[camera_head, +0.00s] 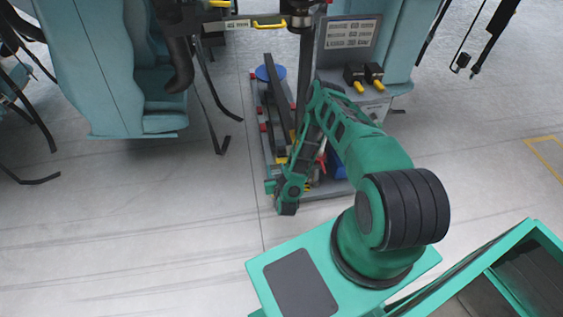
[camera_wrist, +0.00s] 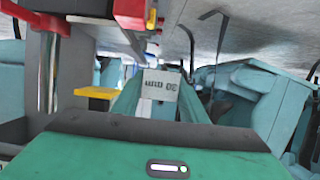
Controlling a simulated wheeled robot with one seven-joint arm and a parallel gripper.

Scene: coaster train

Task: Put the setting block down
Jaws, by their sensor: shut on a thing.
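My gripper (camera_head: 287,207) is at the low end of my green arm, down near the floor, at the front left edge of the low grey trolley base (camera_head: 325,192). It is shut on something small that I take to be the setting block. The block cannot be made out clearly in either view. In the wrist view, the green wrist housing (camera_wrist: 150,150) fills the bottom and the fingertips cannot be told apart.
A teal seat unit (camera_head: 125,75) hangs at the left, with loose black straps. A grey panel with a white label (camera_head: 350,33) stands behind my arm; the label also shows upside down in the wrist view (camera_wrist: 161,86). A dark upright post (camera_head: 305,75) is close to my arm. Open floor (camera_head: 130,230) lies left.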

